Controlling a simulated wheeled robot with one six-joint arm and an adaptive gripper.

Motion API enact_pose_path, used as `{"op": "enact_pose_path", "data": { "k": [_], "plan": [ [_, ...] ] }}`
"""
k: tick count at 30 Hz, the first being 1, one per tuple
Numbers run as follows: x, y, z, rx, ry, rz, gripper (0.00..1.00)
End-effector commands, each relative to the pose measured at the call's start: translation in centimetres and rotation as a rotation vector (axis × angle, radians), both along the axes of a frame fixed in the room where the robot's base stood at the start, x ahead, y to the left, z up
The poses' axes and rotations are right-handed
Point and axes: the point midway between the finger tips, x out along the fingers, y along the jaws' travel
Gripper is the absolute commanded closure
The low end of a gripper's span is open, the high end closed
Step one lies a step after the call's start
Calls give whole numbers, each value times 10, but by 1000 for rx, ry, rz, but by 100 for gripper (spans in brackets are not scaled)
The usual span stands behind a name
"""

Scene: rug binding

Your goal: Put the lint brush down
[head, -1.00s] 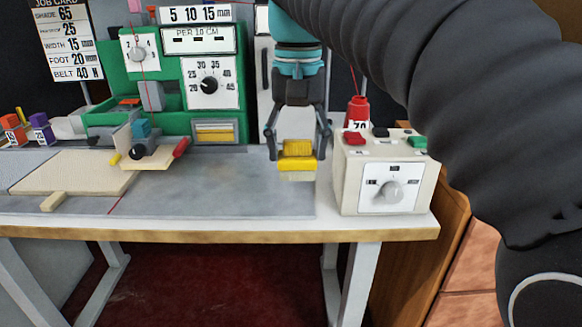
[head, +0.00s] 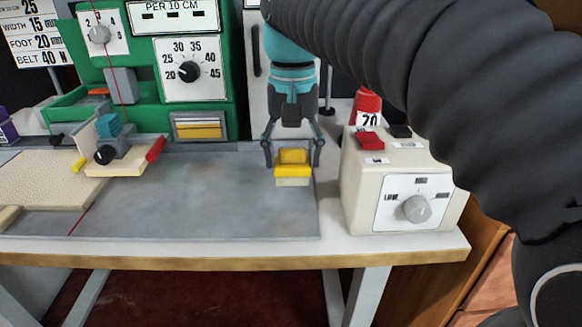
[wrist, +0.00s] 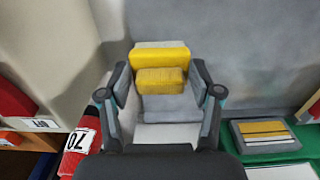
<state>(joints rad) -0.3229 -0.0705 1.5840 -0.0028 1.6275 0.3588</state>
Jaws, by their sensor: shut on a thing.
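The lint brush (head: 293,162) is a yellow block with a pale lower part. My gripper (head: 293,154) has its fingers on either side of the brush and is shut on it. In the head view the brush is at the right end of the grey plate (head: 200,190), close to its surface; I cannot tell whether it touches. The wrist view shows the yellow brush (wrist: 160,66) between the fingertips, with grey surface around it.
A cream control box (head: 385,195) with a knob and red button stands close on the right. A red spool marked 70 (head: 368,105) stands behind it. The green machine (head: 150,100) is at the back left. The grey plate's middle is clear.

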Motion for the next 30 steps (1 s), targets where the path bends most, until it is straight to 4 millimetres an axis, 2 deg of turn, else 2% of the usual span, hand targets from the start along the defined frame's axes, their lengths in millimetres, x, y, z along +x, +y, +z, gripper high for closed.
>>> {"op": "enact_pose_path", "data": {
  "k": [3,6,19,20,21,23,30],
  "plan": [
    [-1,0,-19,-1,2,2,64],
    [-1,1,-28,0,1,2,64],
    [-1,1,-34,0,1,2,64],
    [-1,1,-34,0,1,2,34],
    [-1,1,-34,0,1,2,24],
    [-1,1,-34,0,1,2,11],
    [-1,1,-34,0,1,2,11]
  ]
}}
